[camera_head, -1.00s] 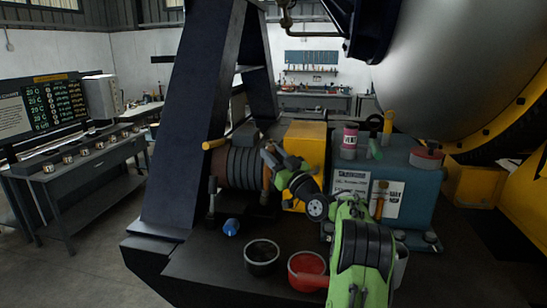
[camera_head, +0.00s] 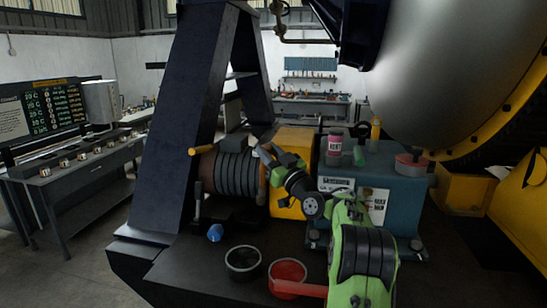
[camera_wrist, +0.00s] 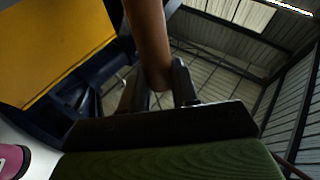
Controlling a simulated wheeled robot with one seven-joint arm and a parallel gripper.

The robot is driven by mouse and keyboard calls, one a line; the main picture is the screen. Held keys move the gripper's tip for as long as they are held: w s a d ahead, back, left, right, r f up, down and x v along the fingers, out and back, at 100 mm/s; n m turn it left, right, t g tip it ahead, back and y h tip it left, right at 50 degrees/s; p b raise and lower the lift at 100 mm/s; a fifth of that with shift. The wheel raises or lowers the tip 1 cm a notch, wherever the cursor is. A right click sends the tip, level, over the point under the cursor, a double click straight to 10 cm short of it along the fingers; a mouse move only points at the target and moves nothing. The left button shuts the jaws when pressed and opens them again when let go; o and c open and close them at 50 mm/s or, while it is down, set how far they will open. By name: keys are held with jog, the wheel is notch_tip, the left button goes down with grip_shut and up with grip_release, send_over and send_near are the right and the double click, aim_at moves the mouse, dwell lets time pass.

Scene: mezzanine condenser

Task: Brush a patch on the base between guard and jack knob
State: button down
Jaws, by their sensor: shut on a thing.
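My gripper (camera_head: 266,158) is in front of the yellow guard (camera_head: 293,147), beside the ribbed motor. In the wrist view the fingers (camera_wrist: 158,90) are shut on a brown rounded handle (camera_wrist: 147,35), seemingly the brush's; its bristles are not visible. The guard also shows in the wrist view (camera_wrist: 50,50). The dark base (camera_head: 195,262) extends below the motor and guard. A small blue knob (camera_head: 215,233) sits low on it, near a dark upright post (camera_head: 198,203); I cannot tell which is the jack knob. My arm hides part of the base right of the guard.
A black-rimmed cup (camera_head: 243,262) and a red cup (camera_head: 288,275) stand at the base's front. A blue-grey box (camera_head: 405,185) on the right carries a pink can (camera_head: 335,147) and other items. A slanted dark column (camera_head: 180,130) rises at left.

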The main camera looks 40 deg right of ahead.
notch_tip(320, 180, up, 2)
jog(key=shift+s+d+p, duration=0.1)
jog(key=shift+s+p, duration=0.05)
jog(key=shift+p, duration=0.2)
jog(key=shift+r+p, duration=0.35)
jog(key=shift+r, duration=0.55)
